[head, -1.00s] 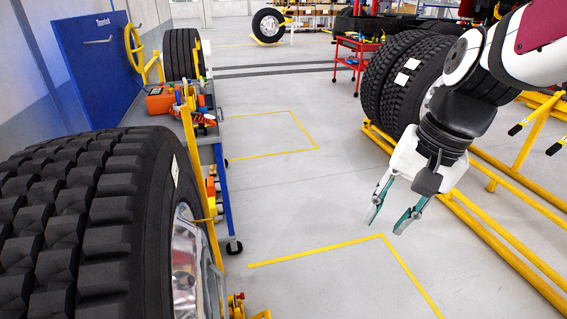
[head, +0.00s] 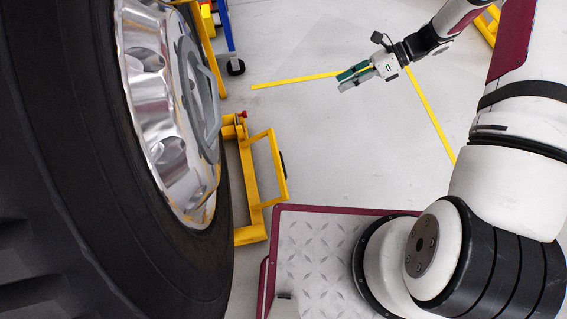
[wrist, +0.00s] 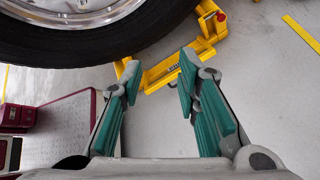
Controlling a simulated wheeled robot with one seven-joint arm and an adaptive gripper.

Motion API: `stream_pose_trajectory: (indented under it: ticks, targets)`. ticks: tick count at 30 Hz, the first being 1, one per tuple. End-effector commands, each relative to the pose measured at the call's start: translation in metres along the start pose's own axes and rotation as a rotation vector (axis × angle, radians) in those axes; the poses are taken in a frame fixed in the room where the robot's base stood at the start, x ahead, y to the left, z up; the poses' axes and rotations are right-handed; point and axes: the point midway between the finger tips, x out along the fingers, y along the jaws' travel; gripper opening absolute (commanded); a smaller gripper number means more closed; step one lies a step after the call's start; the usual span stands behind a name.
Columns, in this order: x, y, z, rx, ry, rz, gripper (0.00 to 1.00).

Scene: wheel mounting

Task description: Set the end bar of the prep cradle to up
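The prep cradle (head: 250,225) is a yellow frame low beside the big wheel in the head view. A yellow looped bar (head: 277,165) juts from it to the right and looks like the end bar; I cannot tell its exact position. A red knob (head: 243,114) sits at the frame's far end. In the wrist view a yellow bar (wrist: 160,75) with dark lettering shows beyond and between my fingertips, and the red knob (wrist: 222,17) is at upper right. My gripper (head: 353,76), also in the wrist view (wrist: 158,78), is open and empty, apart from the cradle.
The large wheel (head: 165,110), with a black tyre and shiny rim, fills the left of the head view and the top of the wrist view (wrist: 100,45). Yellow floor lines (head: 295,80) cross clear grey floor. A blue trolley leg (head: 226,30) stands at upper left.

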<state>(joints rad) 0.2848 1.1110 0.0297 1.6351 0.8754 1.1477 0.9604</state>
Motion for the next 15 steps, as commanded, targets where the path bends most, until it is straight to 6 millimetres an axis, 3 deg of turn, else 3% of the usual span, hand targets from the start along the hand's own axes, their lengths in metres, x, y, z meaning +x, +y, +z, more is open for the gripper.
stream_pose_trajectory:
  ticks: [1, 6, 15]
  targets:
    - [0.027, -0.018, -0.031, 0.08, -0.038, 0.011, 0.3]
    - [0.097, -0.057, -0.105, 0.336, -0.161, 0.037, 0.3]
    - [0.226, -0.088, -0.236, 0.772, -0.363, 0.091, 0.3]
